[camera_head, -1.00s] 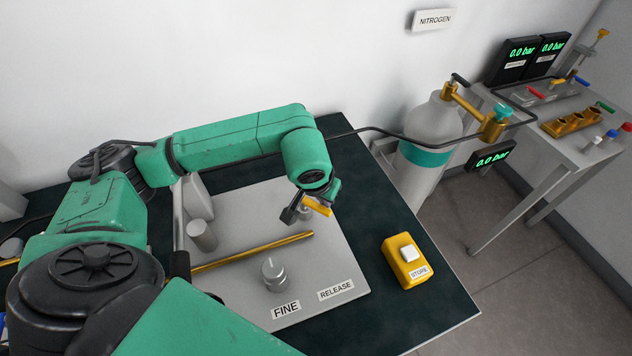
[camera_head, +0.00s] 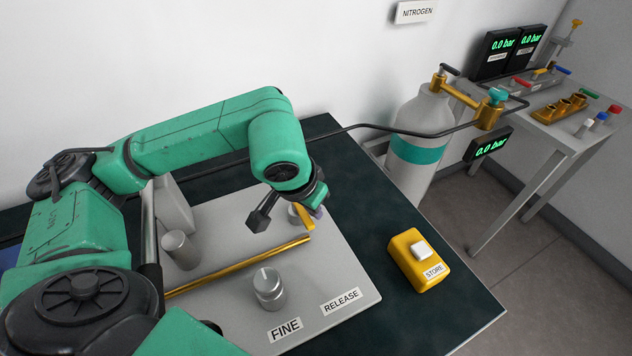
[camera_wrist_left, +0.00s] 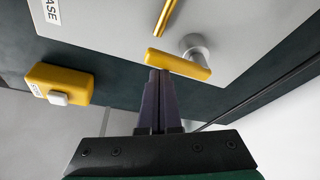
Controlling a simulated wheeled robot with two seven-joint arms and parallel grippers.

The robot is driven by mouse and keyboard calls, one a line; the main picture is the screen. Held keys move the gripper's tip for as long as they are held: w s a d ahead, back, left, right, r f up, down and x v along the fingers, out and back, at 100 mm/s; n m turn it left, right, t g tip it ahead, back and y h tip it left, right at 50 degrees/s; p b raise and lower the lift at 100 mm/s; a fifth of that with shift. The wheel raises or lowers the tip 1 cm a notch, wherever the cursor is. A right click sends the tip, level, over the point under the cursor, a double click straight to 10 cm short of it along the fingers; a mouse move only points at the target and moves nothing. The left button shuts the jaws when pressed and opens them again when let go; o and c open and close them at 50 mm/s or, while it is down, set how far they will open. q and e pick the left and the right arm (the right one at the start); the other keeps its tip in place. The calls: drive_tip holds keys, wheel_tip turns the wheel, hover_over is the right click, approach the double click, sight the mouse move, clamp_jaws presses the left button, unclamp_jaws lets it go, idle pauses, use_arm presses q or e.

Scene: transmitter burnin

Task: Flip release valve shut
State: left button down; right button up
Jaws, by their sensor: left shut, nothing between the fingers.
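The release valve has a yellow bar handle (camera_head: 304,216) on a short grey post, near the far end of the brass pipe on the grey panel (camera_head: 345,262). In the left wrist view the handle (camera_wrist_left: 180,66) lies crosswise to the pipe (camera_wrist_left: 167,16), with its post (camera_wrist_left: 196,46) behind it. My left gripper (camera_head: 319,212) is shut and empty beside the handle. In the left wrist view its fingertips (camera_wrist_left: 158,74) are at the handle's near side, close to one end; I cannot tell whether they touch. The RELEASE label (camera_head: 341,301) is on the panel's front edge. My right gripper is out of view.
A grey knob (camera_head: 269,288) stands behind the FINE label. A yellow STORE button box (camera_head: 419,260) sits on the dark bench top to the right. The nitrogen cylinder (camera_head: 416,150) and a side table with gauges are farther right. Bare bench lies between panel and box.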

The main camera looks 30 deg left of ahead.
use_arm(q)
drive_tip(key=shift+s, duration=0.1)
idle(0.4)
drive_tip(key=v, duration=1.4)
drive_tip(key=shift+r, duration=0.25)
drive_tip(key=shift+r+p, duration=0.1)
drive_tip(key=shift+p, duration=0.2)
